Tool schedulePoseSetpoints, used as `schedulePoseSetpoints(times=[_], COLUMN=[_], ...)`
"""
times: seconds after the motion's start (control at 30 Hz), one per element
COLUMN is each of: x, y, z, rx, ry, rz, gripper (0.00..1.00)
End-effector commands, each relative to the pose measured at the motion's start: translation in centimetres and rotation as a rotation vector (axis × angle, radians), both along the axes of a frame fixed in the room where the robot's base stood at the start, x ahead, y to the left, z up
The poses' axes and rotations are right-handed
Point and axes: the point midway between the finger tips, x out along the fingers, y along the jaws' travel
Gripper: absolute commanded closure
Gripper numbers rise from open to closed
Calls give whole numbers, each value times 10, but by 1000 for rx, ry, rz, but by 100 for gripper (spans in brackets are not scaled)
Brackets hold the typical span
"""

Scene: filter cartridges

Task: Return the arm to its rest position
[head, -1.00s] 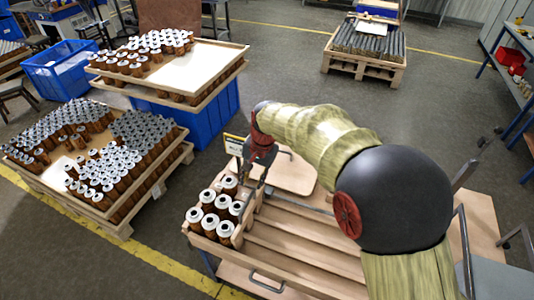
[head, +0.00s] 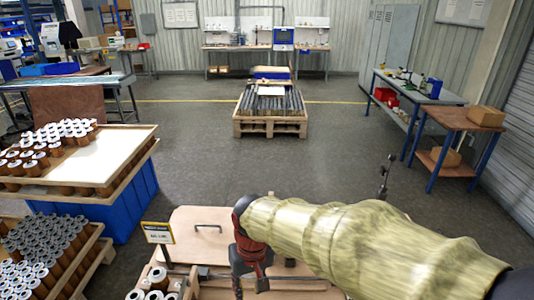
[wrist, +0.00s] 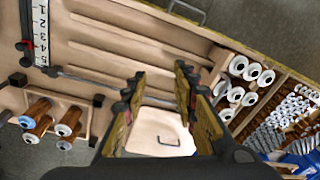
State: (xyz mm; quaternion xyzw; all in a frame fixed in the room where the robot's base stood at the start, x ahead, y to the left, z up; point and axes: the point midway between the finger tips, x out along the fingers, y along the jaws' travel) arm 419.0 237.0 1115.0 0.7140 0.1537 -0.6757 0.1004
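My arm reaches across the lower right of the head view. My gripper (head: 250,275) points down over the wooden work cart, its tips cut off by the lower edge. In the wrist view my gripper (wrist: 158,88) has its two fingers apart with nothing between them. White-topped brown filter cartridges (head: 157,283) stand in the cart's tray at the bottom of the head view. The wrist view shows the group of cartridges (wrist: 240,84) at the right of the grooved wooden tray (wrist: 140,48). A few other cartridges (wrist: 62,130) sit in a small wooden rack at left.
Pallets with many cartridges (head: 45,245) stand at left beside a blue bin (head: 115,205). A sign (head: 158,232) stands by the handled wooden board (head: 205,240). A pallet of dark bars (head: 270,108) stands farther back. Tables line the right. The middle floor is clear.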

Motion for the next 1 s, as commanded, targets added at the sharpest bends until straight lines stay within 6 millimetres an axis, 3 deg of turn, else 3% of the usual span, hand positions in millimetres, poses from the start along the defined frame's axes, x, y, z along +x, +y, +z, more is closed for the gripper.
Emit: schedulePoseSetpoints(times=[0.03,0.2,0.5,0.63,0.8,1.0], x=[-9,-43,-104,-119,-124,-123], y=[-25,-93,-187,-212,-232,-237], z=[12,36,62,76,97,98], rx=[3,4,8,14,17,13], ry=[-26,-100,-264,-346,-429,-431], rz=[-10,-41,-198,-278,-354,-374], gripper=[72,72,72,72,72,72])
